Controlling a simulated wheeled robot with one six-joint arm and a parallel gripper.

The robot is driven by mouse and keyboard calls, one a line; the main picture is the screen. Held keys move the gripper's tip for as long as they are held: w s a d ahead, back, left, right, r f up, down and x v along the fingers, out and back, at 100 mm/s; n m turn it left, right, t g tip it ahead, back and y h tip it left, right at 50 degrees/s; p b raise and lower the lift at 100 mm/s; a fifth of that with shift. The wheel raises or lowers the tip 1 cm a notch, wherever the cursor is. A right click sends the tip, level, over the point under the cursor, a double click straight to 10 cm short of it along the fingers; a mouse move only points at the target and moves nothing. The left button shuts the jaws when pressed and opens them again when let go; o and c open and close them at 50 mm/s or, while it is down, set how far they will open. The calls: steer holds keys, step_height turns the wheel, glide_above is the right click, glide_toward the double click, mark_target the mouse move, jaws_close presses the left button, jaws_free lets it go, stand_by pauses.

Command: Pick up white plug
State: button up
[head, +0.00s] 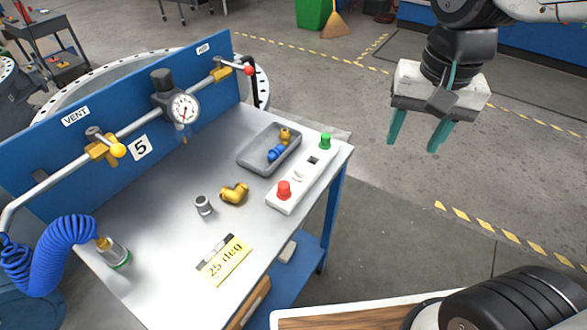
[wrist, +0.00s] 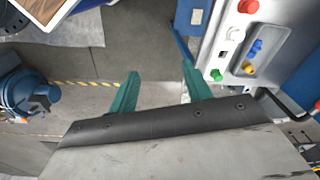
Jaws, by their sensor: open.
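The white plug (head: 298,176) stands in a white block (head: 279,204) at the right side of the metal bench, between a red plug (head: 284,190) and a dark square opening. A green plug (head: 325,141) is at the block's far end. The white plug also shows in the wrist view (wrist: 236,34), small and pale against the block. My gripper (head: 416,138) is open and empty, with its green fingers pointing down. It is in the air to the right of the bench, apart from the block. The wrist view shows the gripper (wrist: 160,76) with floor between its fingers.
A grey tray (head: 248,161) with brass and blue fittings sits beside the block. A brass elbow (head: 234,194), a grey cylinder (head: 203,205) and a yellow card (head: 225,260) lie on the bench. A blue panel with pipe, gauge (head: 184,108) and valves stands behind. A blue coiled hose (head: 58,258) is at left.

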steer(key=w+a+f+m, duration=0.3)
steer(key=w+a, duration=0.3)
steer(key=a, duration=0.1)
steer(key=m, duration=0.4)
glide_above(299, 166)
steer(key=shift+g, duration=0.4)
steer(key=f, duration=0.6)
steer(key=shift+s+d+f, duration=0.1)
steer(key=shift+s, duration=0.1)
steer(key=shift+f, duration=0.35)
step_height(299, 166, down, 7)
steer(key=shift+w, duration=0.15)
steer(key=c, duration=1)
